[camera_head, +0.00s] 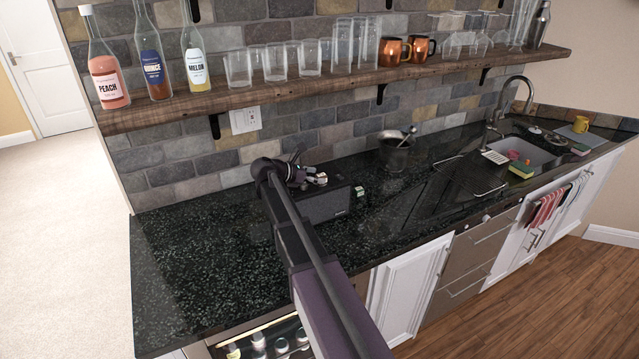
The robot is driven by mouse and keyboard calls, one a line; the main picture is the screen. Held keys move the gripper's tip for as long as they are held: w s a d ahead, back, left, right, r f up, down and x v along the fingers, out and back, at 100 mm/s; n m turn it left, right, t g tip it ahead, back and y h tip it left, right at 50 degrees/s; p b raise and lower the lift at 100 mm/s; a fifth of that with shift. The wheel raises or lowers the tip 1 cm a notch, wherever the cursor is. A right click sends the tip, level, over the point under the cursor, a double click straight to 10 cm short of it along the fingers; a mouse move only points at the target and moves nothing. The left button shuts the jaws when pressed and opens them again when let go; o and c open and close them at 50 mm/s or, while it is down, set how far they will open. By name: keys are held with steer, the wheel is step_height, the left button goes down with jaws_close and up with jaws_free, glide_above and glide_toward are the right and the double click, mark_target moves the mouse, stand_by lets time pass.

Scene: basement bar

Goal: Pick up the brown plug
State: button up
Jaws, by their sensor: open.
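I cannot make out a brown plug clearly anywhere in the head view. My gripper (312,175) is open, above the black counter near the tiled wall. It is in front of or over a dark box-shaped appliance (328,206), and my arm hides part of that appliance and the counter. A small green-and-white item (360,191) shows at the appliance's right end. A white wall outlet (245,119) is on the tiles, up and left of my gripper.
A wooden shelf (300,88) with bottles, glasses and copper mugs overhangs the counter (190,270). A metal pot (397,153) stands right of the appliance. Farther right are a sink (535,152) and a tall faucet (527,92). The counter's left part is clear.

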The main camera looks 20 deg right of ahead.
stand_by(0.5)
jaws_close()
steer(key=shift+r, duration=0.2)
step_height(320, 180, up, 2)
steer(key=p, duration=0.2)
steer(key=shift+r+p, duration=0.1)
steer(key=shift+p, duration=0.2)
steer(key=shift+r+p, duration=0.8)
steer(key=shift+p, duration=0.05)
steer(key=s+a, duration=0.3)
steer(key=s, duration=0.4)
steer(key=s+a, duration=0.4)
steer(key=s, duration=0.3)
steer(key=shift+s+r+p, duration=0.2)
steer(key=shift+r+p, duration=0.15)
steer(key=shift+r, duration=0.05)
